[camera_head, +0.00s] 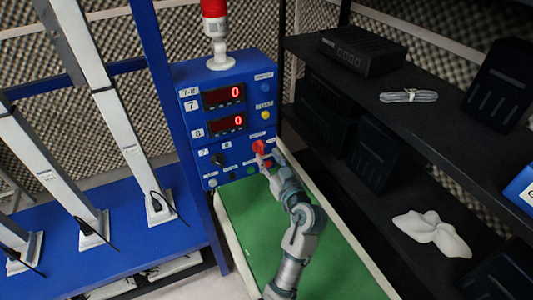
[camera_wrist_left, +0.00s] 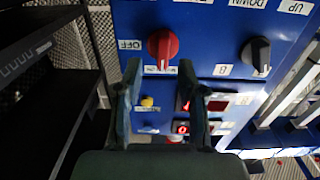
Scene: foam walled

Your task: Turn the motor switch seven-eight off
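The blue control panel (camera_head: 235,150) bears a red rotary switch (camera_head: 259,147) at its lower right. In the left wrist view the red switch (camera_wrist_left: 163,46) shows with its grip roughly upright in the picture, and an OFF label (camera_wrist_left: 130,44) is to its left. My left gripper (camera_head: 266,158) is at the panel, just in front of the red switch. In the left wrist view its two fingers (camera_wrist_left: 160,72) are apart, with the switch just beyond and between the tips. I cannot tell whether they touch it. My right gripper is not in view.
A black knob (camera_head: 217,160) is left of the red switch. Two displays (camera_head: 224,97) read 0, and a red beacon (camera_head: 214,25) stands on top. A green surface (camera_head: 250,215) lies below my arm. Dark shelves (camera_head: 450,120) stand right, a blue bench (camera_head: 130,255) left.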

